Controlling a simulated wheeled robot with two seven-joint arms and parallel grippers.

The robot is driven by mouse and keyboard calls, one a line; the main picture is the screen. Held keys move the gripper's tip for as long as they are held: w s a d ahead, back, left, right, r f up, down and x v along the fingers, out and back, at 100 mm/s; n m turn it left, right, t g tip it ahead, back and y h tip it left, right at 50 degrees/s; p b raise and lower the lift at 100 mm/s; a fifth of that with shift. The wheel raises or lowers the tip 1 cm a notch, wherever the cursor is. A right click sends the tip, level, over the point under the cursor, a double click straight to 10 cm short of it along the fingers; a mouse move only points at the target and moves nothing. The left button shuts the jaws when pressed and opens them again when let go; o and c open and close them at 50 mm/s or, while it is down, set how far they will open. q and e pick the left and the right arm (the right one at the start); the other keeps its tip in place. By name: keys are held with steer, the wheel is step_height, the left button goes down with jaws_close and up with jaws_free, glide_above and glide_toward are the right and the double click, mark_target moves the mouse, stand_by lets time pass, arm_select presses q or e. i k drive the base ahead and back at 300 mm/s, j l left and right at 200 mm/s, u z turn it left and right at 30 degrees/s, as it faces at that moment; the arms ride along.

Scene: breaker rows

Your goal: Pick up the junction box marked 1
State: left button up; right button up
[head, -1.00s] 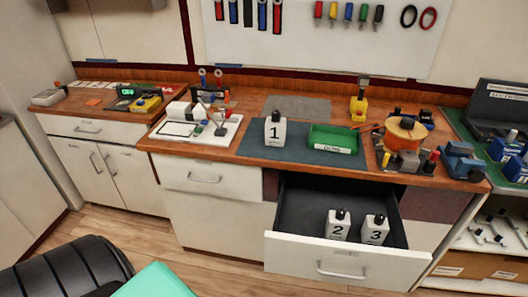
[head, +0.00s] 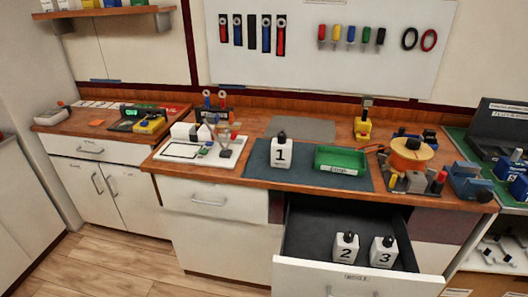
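The junction box marked 1 (head: 281,156) is white with a black top. It stands upright on the dark mat (head: 258,172) on the workbench, left of a green tray (head: 342,161). Two similar boxes, marked 2 (head: 345,249) and 3 (head: 383,253), stand in the open drawer (head: 318,226) below. Neither of my grippers shows in the head view.
The open drawer juts out from the bench front below the mat. A white board with small parts (head: 185,151) lies left of the mat. An orange spool (head: 411,150) and a blue vise (head: 467,181) stand to the right. Wooden floor (head: 110,262) is clear at front left.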

mark_target(280, 152)
steer(key=i+j+z, duration=0.15)
steer(key=i+j, duration=0.4)
steer(key=i+j+z, duration=0.2)
steer(key=i+j, duration=0.35)
steer(key=j, duration=0.1)
